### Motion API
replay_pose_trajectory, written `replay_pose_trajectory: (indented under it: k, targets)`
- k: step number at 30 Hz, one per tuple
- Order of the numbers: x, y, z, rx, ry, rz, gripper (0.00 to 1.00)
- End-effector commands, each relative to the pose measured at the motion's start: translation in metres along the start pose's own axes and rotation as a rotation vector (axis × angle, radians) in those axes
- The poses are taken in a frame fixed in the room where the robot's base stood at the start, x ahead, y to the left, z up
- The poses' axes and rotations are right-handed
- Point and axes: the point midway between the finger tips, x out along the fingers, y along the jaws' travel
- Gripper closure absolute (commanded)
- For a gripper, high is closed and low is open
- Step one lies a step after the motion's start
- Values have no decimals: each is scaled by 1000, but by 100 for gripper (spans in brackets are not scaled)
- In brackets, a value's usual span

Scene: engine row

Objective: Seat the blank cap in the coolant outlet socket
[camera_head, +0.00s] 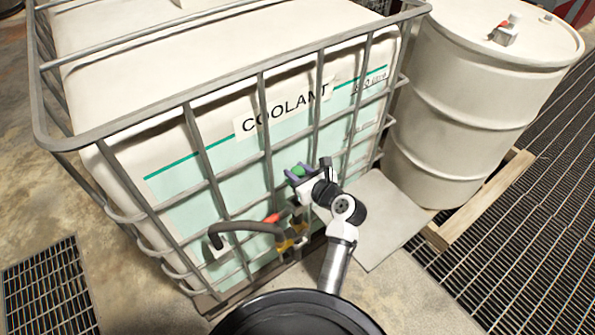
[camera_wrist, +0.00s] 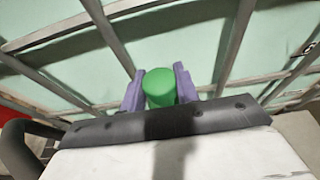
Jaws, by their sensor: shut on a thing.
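My gripper (camera_wrist: 159,90) is shut on a green cylindrical cap (camera_wrist: 160,86), held between its two purple fingers in the wrist view. The cap also shows small and green in the head view (camera_head: 298,171), in front of the caged coolant tank (camera_head: 215,150). At the tank's lower front are yellow outlet fittings (camera_head: 291,243), below and left of my gripper. I cannot make out the socket's opening; the fittings are small and partly behind the cage bars.
Grey cage bars (camera_head: 266,140) cross the tank front close to my gripper. A white drum (camera_head: 475,100) stands right on a wooden pallet (camera_head: 485,200). A flat grey plate (camera_head: 380,225) lies on the floor beside my arm. Floor gratings lie at both sides.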

Motion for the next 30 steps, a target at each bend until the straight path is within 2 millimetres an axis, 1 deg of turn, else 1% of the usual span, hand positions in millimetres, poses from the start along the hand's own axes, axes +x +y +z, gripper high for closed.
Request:
replay_pose_trajectory:
  k: [2, 8, 30]
  targets:
    - [0, 0, 0, 0, 0, 1, 93]
    - [2, 0, -8, 1, 0, 1, 93]
    - [16, 0, -50, 2, 0, 1, 93]
